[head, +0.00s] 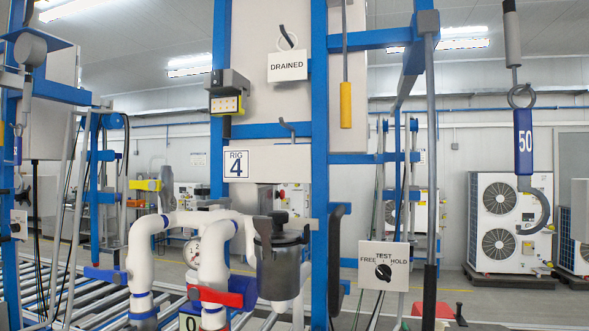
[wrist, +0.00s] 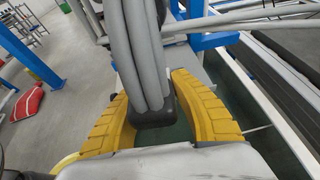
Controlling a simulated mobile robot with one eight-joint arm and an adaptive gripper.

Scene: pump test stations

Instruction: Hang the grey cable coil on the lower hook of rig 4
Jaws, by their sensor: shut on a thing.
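In the wrist view, my gripper (wrist: 155,112) has its two yellow fingers closed around the dark band at the lower end of the grey cable coil (wrist: 140,50). The coil's grey strands run up out of the top of that view. In the head view, the rig 4 label (head: 250,162) sits on the blue frame. A small dark lower hook (head: 287,128) sticks out of the panel above the label, with nothing on it. Higher up, a DRAINED tag (head: 287,67) hangs from another hook. Neither my gripper nor the coil shows in the head view.
White pipes (head: 165,225) and a grey filter pot (head: 279,270) stand in front of rig 4 below the label. A yellow-faced box (head: 227,100) juts out left of the lower hook. A yellow-handled tool (head: 346,105) hangs to its right. A test switch box (head: 383,266) is lower right.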

